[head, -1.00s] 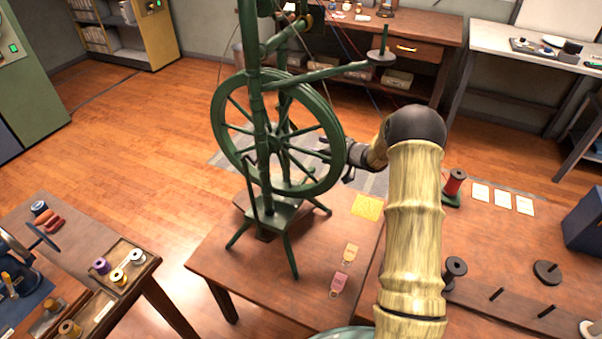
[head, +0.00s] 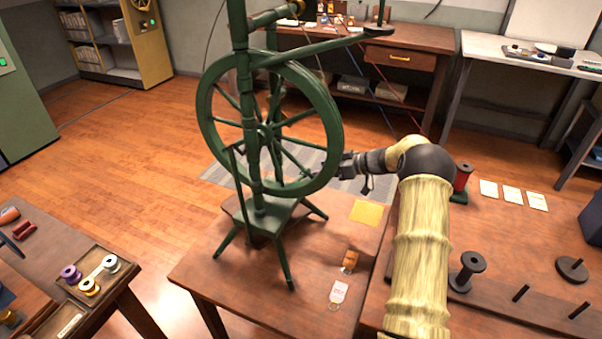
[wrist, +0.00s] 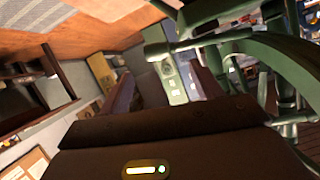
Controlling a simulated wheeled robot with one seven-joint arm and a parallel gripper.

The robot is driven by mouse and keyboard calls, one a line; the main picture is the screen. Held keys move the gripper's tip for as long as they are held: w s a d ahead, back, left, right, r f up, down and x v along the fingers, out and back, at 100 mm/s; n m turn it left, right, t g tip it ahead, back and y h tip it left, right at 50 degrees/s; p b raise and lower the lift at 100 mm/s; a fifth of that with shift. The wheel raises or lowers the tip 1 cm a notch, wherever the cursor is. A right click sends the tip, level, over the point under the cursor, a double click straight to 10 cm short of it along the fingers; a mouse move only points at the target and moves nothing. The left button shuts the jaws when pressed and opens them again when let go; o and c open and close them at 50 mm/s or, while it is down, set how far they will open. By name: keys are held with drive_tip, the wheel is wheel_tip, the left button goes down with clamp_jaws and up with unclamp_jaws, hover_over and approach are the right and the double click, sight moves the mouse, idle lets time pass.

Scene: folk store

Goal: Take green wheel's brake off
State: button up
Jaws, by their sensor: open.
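The green spinning wheel (head: 320,85) stands upright on its legged green base (head: 268,218) on a wooden table. A slim green rod (head: 240,175) rises beside the post at the wheel's left; I cannot tell which part is the brake. My gripper (head: 338,168) is at the wheel's right side, near the rim and spokes, with its tips partly hidden by the rim. In the wrist view the two dark jaws (wrist: 163,85) are apart with nothing held between them. The green rim (wrist: 285,60) and a green bar (wrist: 215,40) show close by on the right.
A yellow sheet (head: 367,212), an orange tag (head: 349,260) and a pink tag (head: 339,291) lie on the wooden table (head: 220,285). A red spool (head: 462,180) and dark spool (head: 467,270) stand to the right. A spool tray (head: 95,275) is at left.

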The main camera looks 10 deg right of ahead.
drive_tip(key=b+x, duration=0.1)
drive_tip(key=x, duration=0.6)
drive_tip(key=shift+w+a+f, duration=0.1)
drive_tip(key=shift+a+f, duration=0.05)
drive_tip(key=shift+a, duration=0.1)
